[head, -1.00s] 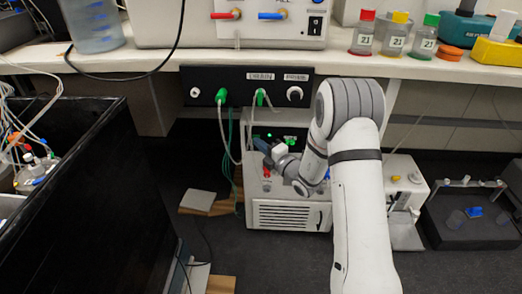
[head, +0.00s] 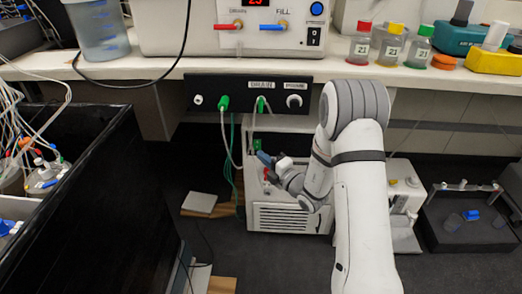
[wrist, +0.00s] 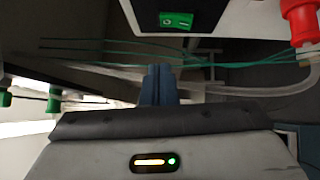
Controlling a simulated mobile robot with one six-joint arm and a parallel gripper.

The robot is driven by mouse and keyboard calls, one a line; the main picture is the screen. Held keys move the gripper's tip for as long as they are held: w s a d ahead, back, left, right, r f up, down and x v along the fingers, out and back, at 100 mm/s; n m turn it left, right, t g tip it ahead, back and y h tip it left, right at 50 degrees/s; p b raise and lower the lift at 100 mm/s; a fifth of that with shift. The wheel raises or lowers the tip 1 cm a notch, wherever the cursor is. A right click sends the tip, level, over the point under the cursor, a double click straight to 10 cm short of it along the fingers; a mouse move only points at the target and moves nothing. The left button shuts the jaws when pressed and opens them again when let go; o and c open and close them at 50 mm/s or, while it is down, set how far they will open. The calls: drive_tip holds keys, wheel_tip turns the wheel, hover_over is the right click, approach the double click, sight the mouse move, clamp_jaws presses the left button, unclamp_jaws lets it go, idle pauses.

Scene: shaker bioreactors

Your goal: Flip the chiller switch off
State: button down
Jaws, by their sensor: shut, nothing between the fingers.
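The chiller (head: 290,219) is the white box with a front vent, on the floor under the bench. Its green rocker switch (wrist: 176,20) sits on a dark panel at the top of the wrist view. A green patch, likely this switch, shows in the head view (head: 257,144). My gripper (wrist: 158,72) has its blue fingers shut and empty. In the wrist view the fingertips are below the switch and apart from it. In the head view my gripper (head: 264,158) is at the chiller's upper left, and my arm hides part of the chiller.
A red fitting (wrist: 301,22) with a hose is right of the switch in the wrist view. Green tubes cross behind the fingers. In the head view, a black panel (head: 215,90) with green connectors hangs under the bench edge. A black-walled enclosure (head: 120,190) stands left.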

drive_tip(key=p+v, duration=0.1)
drive_tip(key=v, duration=0.7)
drive_tip(key=shift+r+p, duration=0.35)
drive_tip(key=shift+r, duration=0.2)
drive_tip(key=shift+d, duration=0.1)
drive_tip(key=s+a+r+n+g+p, duration=0.4)
drive_tip(key=s+r+n+g+p, duration=0.4)
drive_tip(key=r+n, duration=0.4)
drive_tip(key=s+a+r+n+g+p, duration=0.3)
drive_tip(key=s+r+n+g+p, duration=0.35)
drive_tip(key=s+r+n, duration=0.45)
drive_tip(key=s+d+r+n+t+h+p, duration=0.1)
drive_tip(key=s+d+r+n+h+p, duration=0.3)
drive_tip(key=n, duration=0.7)
drive_tip(key=s+d+r+n+t+h+p, duration=0.2)
drive_tip(key=s+d+r+n+h+p, duration=0.2)
drive_tip(key=d+r+n+h+p, duration=0.4)
drive_tip(key=d+r+n+p, duration=0.1)
drive_tip(key=d+r+n, duration=0.1)
drive_tip(key=d+r, duration=0.2)
wheel_tip(320, 180, up, 2)
drive_tip(key=shift+d+r+n+h, duration=0.2)
drive_tip(key=shift+n+h, duration=0.1)
drive_tip(key=shift+n, duration=0.1)
